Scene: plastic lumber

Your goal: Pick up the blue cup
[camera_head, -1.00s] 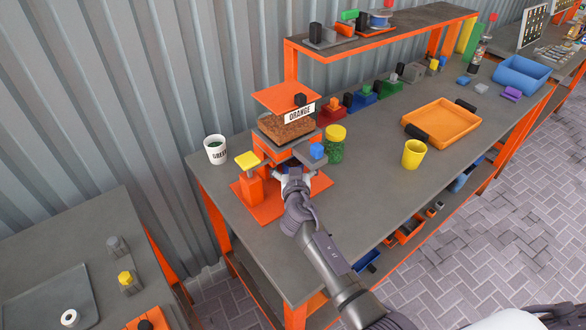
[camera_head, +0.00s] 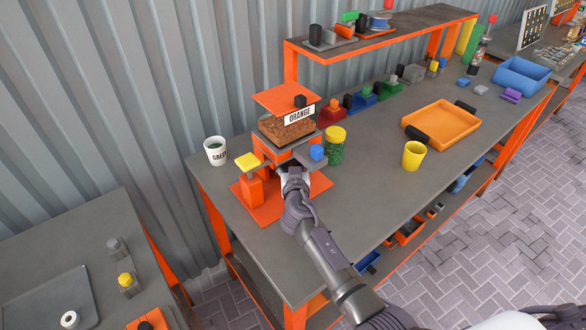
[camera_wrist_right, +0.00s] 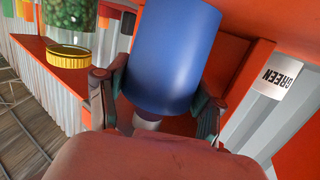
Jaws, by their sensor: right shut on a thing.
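The blue cup (camera_wrist_right: 172,55) fills the middle of the right wrist view, which shows the scene upside down. My right gripper (camera_wrist_right: 155,105) has a finger on each side of the cup and is shut on it. In the head view my right gripper (camera_head: 293,178) reaches in at the front of the orange dispenser (camera_head: 262,195), low above its base plate. The cup is hidden there behind the gripper and the dispenser's parts. My left gripper is in neither view.
A jar with a yellow lid (camera_head: 335,146) stands close at the dispenser's right. A white cup marked GREEN (camera_head: 215,150) stands at its left. A yellow cup (camera_head: 413,154) and an orange tray (camera_head: 442,125) lie further right.

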